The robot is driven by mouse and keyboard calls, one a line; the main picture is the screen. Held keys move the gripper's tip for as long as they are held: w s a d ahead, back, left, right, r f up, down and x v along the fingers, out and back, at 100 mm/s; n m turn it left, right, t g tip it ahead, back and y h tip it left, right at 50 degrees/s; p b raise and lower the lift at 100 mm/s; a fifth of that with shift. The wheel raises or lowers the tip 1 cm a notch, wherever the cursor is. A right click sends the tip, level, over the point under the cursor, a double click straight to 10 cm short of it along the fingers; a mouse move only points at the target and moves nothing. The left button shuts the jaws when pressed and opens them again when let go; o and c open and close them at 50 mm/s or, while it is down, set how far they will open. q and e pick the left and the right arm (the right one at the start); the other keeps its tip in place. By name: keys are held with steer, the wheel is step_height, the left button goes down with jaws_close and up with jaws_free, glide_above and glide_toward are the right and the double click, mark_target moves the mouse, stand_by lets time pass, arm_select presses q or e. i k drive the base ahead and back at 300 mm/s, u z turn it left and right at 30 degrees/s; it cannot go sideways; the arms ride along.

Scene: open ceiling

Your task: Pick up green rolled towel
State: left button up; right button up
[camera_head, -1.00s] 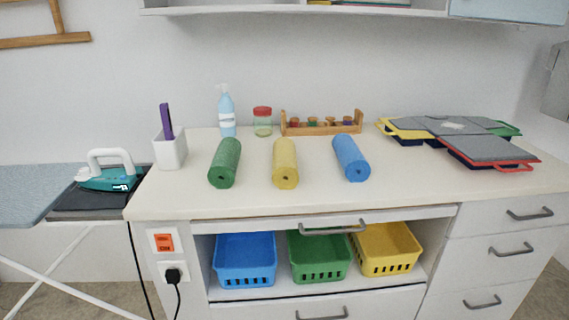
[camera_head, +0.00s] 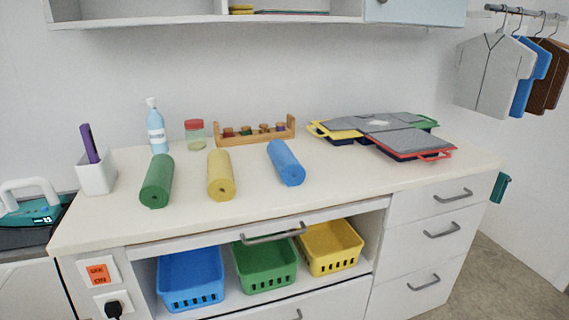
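The green rolled towel (camera_head: 157,181) lies on the white countertop, left of the yellow rolled towel (camera_head: 220,175). It points away from me, with its round end facing the front edge. The blue rolled towel (camera_head: 285,163) lies further right. Nothing touches the green towel, and it is fully visible. Neither of my grippers shows in the head view.
The countertop (camera_head: 340,185) is clear in front of the towels. A white holder (camera_head: 96,177), a spray bottle (camera_head: 156,130), a jar (camera_head: 195,134) and a wooden rack (camera_head: 256,131) stand behind or beside them. Blue, green and yellow baskets (camera_head: 190,280) sit on the shelf below.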

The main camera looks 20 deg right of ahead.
mark_target(155, 193)
steer(key=u, duration=1.95)
steer(key=i, duration=1)
steer(key=z, duration=2)
steer(key=i, duration=0.5)
